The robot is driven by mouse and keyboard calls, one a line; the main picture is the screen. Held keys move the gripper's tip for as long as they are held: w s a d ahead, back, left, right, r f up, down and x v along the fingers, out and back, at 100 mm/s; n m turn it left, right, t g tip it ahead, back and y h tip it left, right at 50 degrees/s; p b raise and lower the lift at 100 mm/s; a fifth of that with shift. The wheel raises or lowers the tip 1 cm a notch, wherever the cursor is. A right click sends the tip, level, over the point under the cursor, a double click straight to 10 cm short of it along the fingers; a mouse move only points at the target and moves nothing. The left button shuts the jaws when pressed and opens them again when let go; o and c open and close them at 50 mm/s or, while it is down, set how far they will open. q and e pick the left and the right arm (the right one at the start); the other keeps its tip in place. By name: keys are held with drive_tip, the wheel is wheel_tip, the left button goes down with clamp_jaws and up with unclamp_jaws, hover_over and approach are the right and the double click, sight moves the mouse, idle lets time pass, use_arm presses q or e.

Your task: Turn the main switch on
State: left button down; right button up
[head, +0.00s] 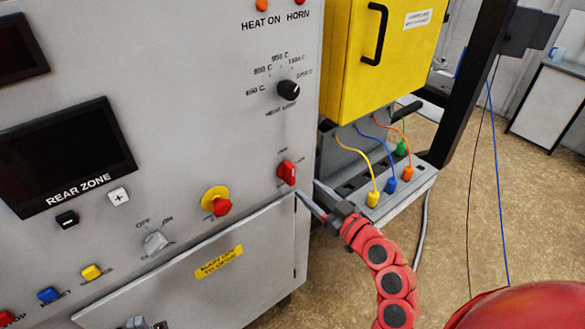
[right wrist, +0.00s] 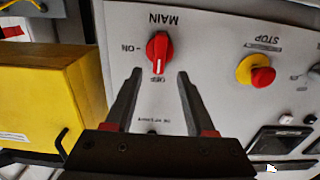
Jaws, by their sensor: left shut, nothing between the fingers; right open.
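The main switch (head: 286,172) is a red rotary knob on the grey panel, near its right edge. In the right wrist view, which is upside down, the red knob (right wrist: 158,48) has a white mark pointing at OFF; the ON label is to its left. My right gripper (head: 308,189) is open just in front of and below the knob. In the wrist view its fingers (right wrist: 158,75) are spread to either side of the knob's line, with nothing between them. Whether they touch the panel is unclear.
A yellow-and-red stop button (head: 217,201) and a grey OFF/ON selector (head: 155,242) are left of the switch. A black heat knob (head: 288,90) is above. A yellow box (head: 378,55) and coloured cable plugs (head: 391,185) stand to the right.

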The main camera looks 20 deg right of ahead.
sight(293, 175)
drive_tip(key=p+x, duration=0.2)
drive_tip(key=x, duration=0.4)
drive_tip(key=shift+w+a+r+p, duration=0.1)
drive_tip(key=shift+w+r+p, duration=0.05)
drive_tip(key=shift+w+p, duration=0.2)
drive_tip(key=shift+w+a, duration=0.2)
drive_tip(key=shift+w, duration=0.5)
clamp_jaws()
